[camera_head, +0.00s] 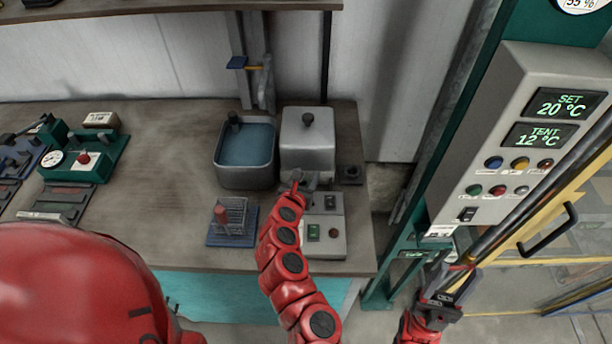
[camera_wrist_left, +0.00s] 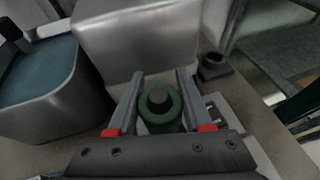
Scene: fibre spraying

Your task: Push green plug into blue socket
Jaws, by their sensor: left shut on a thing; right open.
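The green plug (camera_wrist_left: 160,122), a green ring with a dark round knob, sits between the fingers of my left gripper (camera_wrist_left: 159,76) in the left wrist view. In the head view my left gripper (camera_head: 304,181) is over the back of a grey control box, in front of a silver lidded box; the plug is hard to make out there. I cannot clearly pick out a blue socket; a small blue piece (camera_head: 237,62) is on the wall post. My right gripper (camera_head: 447,285) is open and empty at lower right, off the bench.
The silver box (camera_head: 308,148) and a water basin (camera_head: 245,160) stand behind the left gripper. The grey control box (camera_head: 326,240), a dark square block (camera_head: 350,174) and a rack on a blue base (camera_head: 232,232) are close by. A temperature panel (camera_head: 520,140) stands at right.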

